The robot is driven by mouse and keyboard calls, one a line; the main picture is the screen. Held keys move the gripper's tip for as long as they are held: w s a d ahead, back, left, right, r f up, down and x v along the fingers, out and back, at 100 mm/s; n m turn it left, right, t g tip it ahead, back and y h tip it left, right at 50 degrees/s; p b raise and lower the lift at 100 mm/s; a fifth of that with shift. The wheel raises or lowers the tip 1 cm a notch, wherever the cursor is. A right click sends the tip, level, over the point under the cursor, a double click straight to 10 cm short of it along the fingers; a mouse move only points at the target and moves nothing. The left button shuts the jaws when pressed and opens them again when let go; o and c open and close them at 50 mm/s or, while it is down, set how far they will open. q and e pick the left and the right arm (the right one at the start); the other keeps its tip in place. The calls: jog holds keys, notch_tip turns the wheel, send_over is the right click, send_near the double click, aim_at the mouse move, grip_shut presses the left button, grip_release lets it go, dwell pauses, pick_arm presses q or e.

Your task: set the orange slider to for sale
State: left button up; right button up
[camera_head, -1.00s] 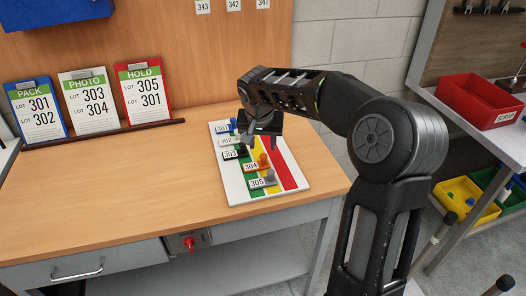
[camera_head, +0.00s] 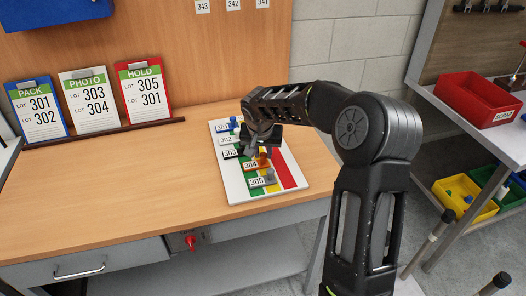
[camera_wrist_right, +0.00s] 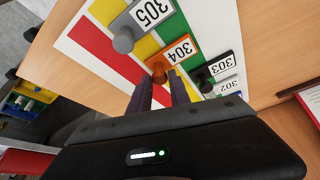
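The slider board (camera_head: 233,187) lies on the wooden table with green, yellow and red bands on white. The orange slider (camera_head: 250,165), labelled 304, has an upright knob over the green-to-yellow part; the exact band is hard to tell. It also shows in the right wrist view (camera_wrist_right: 158,70). My right gripper (camera_head: 257,152) is low over the board at the orange knob. In the right wrist view its two fingers (camera_wrist_right: 160,80) are apart, with the knob between or just past their tips; contact cannot be told. No "for sale" wording is readable. My left gripper is out of view.
Blue 301, white 302 and black 303 (camera_wrist_right: 222,67) sliders sit on one side of orange, grey 305 (camera_wrist_right: 124,40) on the other. Pack (camera_head: 38,112), photo (camera_head: 89,101) and hold (camera_head: 143,92) clipboards stand behind left. The table's left part is clear.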

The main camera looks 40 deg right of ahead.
grip_shut()
dwell(1.0)
